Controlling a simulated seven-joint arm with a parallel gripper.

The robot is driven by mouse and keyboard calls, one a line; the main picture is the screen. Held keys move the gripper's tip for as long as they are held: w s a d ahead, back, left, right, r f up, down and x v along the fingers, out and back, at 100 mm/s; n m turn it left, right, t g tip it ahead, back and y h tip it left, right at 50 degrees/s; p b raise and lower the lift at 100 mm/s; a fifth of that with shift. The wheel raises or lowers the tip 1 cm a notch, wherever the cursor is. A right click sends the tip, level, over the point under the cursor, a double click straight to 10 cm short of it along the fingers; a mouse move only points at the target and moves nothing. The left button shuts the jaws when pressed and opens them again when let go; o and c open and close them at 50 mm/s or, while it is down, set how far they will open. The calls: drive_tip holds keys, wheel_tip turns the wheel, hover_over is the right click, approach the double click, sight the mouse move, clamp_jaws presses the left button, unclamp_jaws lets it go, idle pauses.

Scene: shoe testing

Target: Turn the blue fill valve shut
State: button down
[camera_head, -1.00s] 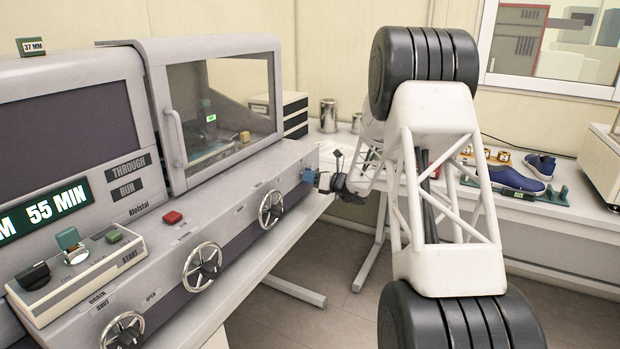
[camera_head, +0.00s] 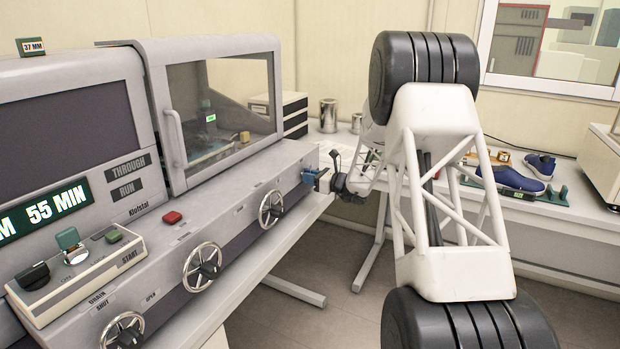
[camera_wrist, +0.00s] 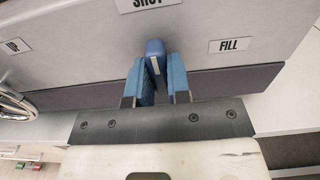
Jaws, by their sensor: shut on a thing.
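The blue fill valve lever (camera_wrist: 155,58) shows in the wrist view on the machine's front panel, between my gripper's blue fingers. A light stripe runs along its end. A "FILL" label (camera_wrist: 235,45) is to its right and a "SHUT" label (camera_wrist: 148,4) above it. My gripper (camera_wrist: 160,82) is shut on the lever. In the head view my gripper (camera_head: 322,180) is at the right end of the machine's front, where the valve is mostly hidden behind it.
The machine front carries several spoked handwheels, one of them close to the left of my gripper (camera_head: 271,208). A red button (camera_head: 172,217) and a control box (camera_head: 75,275) sit on its ledge. Blue shoes (camera_head: 510,178) lie on the back bench. Floor space is open below my arm.

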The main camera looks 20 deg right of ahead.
drive_tip(key=c, duration=1.1)
unclamp_jaws()
drive_tip(key=shift+s+d, duration=0.1)
drive_tip(key=shift+v, duration=3.75)
